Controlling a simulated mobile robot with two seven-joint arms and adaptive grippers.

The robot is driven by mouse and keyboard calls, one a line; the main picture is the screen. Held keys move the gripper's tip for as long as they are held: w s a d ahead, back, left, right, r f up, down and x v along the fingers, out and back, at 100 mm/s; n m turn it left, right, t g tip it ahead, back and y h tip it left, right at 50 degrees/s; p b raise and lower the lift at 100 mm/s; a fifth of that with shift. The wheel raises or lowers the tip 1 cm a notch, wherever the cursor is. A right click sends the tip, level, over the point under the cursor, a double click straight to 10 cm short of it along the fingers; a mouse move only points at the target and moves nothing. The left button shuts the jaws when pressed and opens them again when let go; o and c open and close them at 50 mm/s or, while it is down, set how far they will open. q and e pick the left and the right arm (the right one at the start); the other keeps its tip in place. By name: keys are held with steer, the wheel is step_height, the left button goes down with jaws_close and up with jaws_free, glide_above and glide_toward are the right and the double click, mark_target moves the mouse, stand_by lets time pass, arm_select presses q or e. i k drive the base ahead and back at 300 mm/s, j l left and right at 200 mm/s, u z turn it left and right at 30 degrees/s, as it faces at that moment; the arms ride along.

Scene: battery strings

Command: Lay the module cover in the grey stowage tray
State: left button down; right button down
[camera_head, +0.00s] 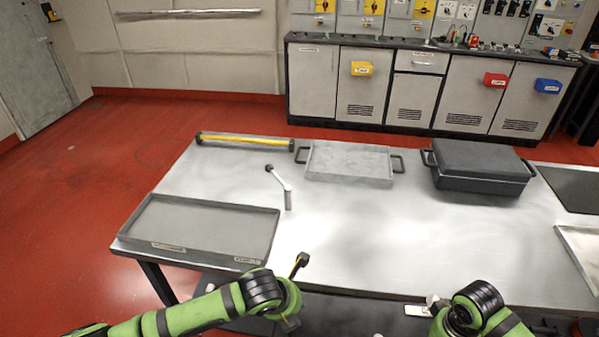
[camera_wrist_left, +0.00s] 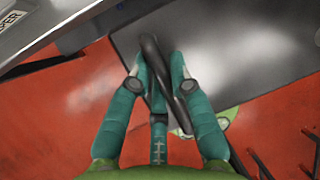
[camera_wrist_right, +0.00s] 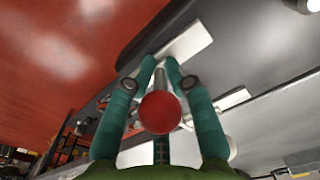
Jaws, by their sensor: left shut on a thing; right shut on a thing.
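A dark grey box (camera_head: 476,183) with black side handles stands at the back right, and a flat dark lid (camera_head: 482,157) sits on it. The lid looks like the module cover. A light grey shallow tray (camera_head: 350,180) with black handles lies at the back middle. A darker grey tray (camera_head: 270,243) with labels lies empty at the left. My left gripper (camera_wrist_left: 163,65) is shut on a slim dark item (camera_wrist_left: 151,50) at the table's front edge. My right gripper (camera_wrist_right: 160,65) is shut on a metal stem with a red ball knob (camera_wrist_right: 160,112). Both hands are well away from the lid.
A yellow rod (camera_head: 245,142) with black ends lies along the back edge. A small crank (camera_head: 286,190) with a black knob stands between the trays. A dark panel (camera_head: 570,187) and a pale tray (camera_head: 580,240) are at the right. The table's middle is clear.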

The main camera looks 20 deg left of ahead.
mark_target(201, 227)
steer(key=k+j, duration=0.1)
steer(key=j, duration=1)
steer(key=k+j, duration=0.15)
steer(key=j, duration=0.4)
steer(key=k+j, duration=0.1)
steer(key=j, duration=0.4)
